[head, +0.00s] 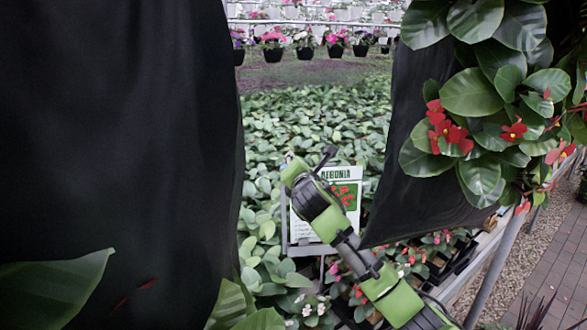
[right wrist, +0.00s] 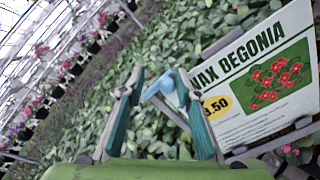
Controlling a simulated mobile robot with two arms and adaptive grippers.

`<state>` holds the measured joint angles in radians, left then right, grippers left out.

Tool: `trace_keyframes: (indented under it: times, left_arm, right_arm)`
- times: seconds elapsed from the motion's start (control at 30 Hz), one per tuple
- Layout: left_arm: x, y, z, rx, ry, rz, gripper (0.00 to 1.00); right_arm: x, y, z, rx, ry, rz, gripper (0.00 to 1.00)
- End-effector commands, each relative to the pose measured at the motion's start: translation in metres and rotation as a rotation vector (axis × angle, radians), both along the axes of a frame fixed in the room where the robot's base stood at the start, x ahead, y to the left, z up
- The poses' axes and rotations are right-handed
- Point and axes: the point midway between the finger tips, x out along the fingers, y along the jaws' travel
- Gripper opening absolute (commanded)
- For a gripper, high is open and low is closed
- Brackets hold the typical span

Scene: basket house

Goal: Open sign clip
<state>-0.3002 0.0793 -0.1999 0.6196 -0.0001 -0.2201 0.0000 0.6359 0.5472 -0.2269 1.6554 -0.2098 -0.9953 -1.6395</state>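A white begonia sign (head: 345,190) with red flowers printed on it stands among the plants in the head view, partly hidden behind my right arm. It fills the right side of the right wrist view (right wrist: 265,75), tilted. A light blue clip-like piece (right wrist: 168,86) shows between the fingers of my right gripper (right wrist: 160,76), close to the right-hand finger. I cannot tell whether they touch. The fingers are apart, and the gripper is at the sign's left edge. The clip cannot be made out in the head view. My left gripper is not in view.
Large black hanging planters stand close at the left (head: 110,130) and right (head: 410,160), leaving a gap between them. Red flowers (head: 445,130) and leaves hang at the right. Dense green plants (head: 290,115) fill the bench behind. A paved walkway (head: 540,270) is at lower right.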

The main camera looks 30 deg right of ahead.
Motion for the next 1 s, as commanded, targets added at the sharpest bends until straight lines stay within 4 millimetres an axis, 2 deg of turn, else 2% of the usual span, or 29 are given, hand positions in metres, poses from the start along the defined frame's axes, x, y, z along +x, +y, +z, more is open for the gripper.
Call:
trace_keyframes:
  times: [1.0]
  left_arm:
    - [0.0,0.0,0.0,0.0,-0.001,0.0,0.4]
  right_arm:
    - [0.021,0.033,0.035,0.0,-0.001,0.004,0.29]
